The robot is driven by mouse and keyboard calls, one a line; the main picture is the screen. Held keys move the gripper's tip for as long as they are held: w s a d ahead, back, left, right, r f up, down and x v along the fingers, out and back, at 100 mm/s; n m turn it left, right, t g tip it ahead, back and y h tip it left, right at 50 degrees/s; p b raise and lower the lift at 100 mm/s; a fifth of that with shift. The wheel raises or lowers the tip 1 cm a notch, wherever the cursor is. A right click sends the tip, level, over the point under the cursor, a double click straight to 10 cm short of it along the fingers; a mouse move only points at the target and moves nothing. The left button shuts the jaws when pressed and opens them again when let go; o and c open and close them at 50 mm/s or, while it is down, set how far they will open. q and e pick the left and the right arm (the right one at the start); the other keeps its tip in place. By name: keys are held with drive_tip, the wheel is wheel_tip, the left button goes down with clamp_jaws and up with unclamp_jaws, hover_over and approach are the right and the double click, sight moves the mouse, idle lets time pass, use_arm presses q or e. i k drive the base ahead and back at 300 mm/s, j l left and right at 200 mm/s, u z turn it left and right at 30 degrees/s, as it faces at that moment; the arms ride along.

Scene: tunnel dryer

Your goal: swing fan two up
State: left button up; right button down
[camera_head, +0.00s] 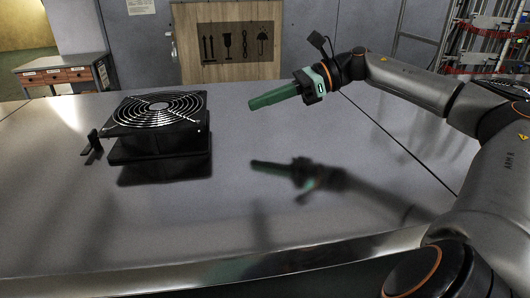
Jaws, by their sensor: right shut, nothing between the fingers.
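One black fan (157,118) with a round wire grille on top sits on the left part of the grey metal surface. It lies tilted, its right side joined low to a dark base under it. A small black bracket or handle (93,145) sticks out at its left side. My right gripper (252,104) comes in from the right and is shut and empty. It hangs above the surface to the right of the fan, apart from it, with its fingers pointing left. My left gripper is not in view. No second fan can be seen.
The metal surface (240,210) is clear in front and to the right, with a bare front edge. Behind it stand a wooden crate (190,50) with printed symbols and a drawer desk (60,72). A red and metal rack (490,45) is at the back right.

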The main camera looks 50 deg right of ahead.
sight(177, 124)
drive_tip(key=k+j, duration=0.4)
drive_tip(key=j, duration=0.15)
drive_tip(key=k, duration=0.95)
